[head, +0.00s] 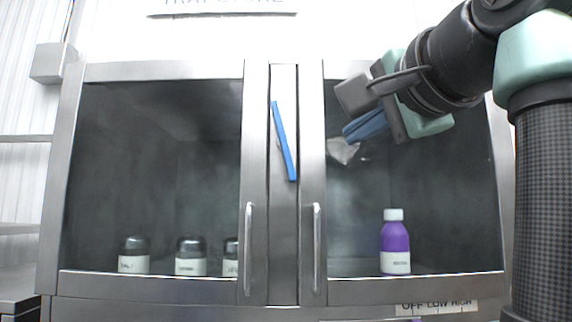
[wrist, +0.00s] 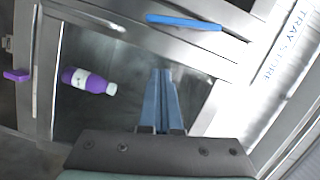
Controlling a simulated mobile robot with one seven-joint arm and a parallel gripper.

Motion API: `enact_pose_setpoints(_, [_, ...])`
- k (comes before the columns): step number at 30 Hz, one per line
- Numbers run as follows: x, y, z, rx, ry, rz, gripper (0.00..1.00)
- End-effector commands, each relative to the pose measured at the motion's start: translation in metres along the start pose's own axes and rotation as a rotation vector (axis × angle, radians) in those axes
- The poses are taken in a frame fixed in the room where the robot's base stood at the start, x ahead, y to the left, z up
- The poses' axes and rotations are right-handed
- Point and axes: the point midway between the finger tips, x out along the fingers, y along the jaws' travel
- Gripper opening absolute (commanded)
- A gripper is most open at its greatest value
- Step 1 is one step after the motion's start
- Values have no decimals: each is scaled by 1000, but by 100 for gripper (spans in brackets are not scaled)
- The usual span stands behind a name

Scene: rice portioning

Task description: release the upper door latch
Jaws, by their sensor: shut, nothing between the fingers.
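The upper latch (head: 284,141) is a blue bar on the steel post between the two cabinet doors. It stands nearly upright, its top leaning left. In the wrist view the blue latch (wrist: 184,22) lies beyond my fingertips, with a clear gap. My gripper (head: 350,131) is in front of the upper part of the right door, to the right of the latch and apart from it. Its blue fingers (wrist: 164,72) are closed together with nothing between them.
The right door has a vertical handle (head: 317,248), as does the left door (head: 248,248). A purple bottle (head: 395,246) stands behind the right glass, and several dark-topped jars (head: 191,257) behind the left. A purple piece (wrist: 16,75) shows at the wrist view's left edge.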

Motion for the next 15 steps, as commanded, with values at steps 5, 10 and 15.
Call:
enact_pose_setpoints(5, [6,-2,0,26,-15,16,0])
enact_pose_setpoints(10, [34,-4,0,25,-15,17,0])
enact_pose_setpoints(15, [71,-5,0,24,-14,17,0])
